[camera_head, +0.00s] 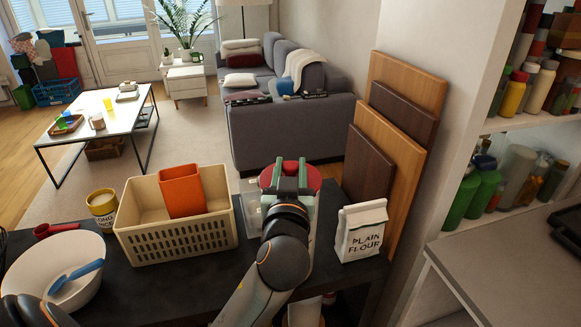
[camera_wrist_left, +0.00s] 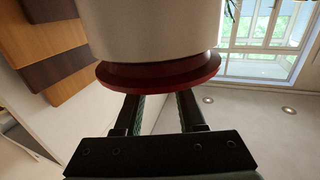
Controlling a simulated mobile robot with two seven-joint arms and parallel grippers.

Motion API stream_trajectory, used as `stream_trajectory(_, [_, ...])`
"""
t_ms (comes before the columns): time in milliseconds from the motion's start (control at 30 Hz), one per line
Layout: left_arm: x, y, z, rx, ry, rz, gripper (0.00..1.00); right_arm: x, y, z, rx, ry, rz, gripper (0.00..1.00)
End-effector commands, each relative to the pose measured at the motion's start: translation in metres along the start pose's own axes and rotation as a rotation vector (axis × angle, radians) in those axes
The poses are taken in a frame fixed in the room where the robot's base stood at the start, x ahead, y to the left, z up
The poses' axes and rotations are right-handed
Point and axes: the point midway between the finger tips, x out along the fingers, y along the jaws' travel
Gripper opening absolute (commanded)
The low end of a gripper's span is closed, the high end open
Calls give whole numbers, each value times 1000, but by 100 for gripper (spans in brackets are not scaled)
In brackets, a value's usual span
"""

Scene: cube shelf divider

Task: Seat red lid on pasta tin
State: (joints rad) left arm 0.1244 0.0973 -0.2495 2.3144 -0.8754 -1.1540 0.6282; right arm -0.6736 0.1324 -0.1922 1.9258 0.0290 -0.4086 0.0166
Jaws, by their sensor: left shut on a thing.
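The red lid (camera_head: 267,178) is at the far edge of the dark counter, partly covered by my left gripper (camera_head: 290,178). In the left wrist view the red lid (camera_wrist_left: 160,77) meets a pale cylindrical body, which looks like the pasta tin (camera_wrist_left: 150,30). The lid's rim is wider than the body. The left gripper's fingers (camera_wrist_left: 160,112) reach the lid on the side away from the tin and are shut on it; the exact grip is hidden. Whether the lid is fully down or a small gap remains, I cannot tell. My right gripper is not in view.
Left of the arm stand a beige basket (camera_head: 180,241) holding an orange box (camera_head: 182,191), a yellow container (camera_head: 102,205) and a white bowl (camera_head: 52,262). A flour bag (camera_head: 361,232) and leaning boards (camera_head: 385,150) stand to the right. A clear container (camera_head: 250,217) is close beside the gripper.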

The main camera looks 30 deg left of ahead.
Motion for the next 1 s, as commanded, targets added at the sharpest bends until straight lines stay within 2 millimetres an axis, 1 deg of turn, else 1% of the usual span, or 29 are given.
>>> stream_trajectory(1000, [0, 0, 16, 0, -1, -1, 0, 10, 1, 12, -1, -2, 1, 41])
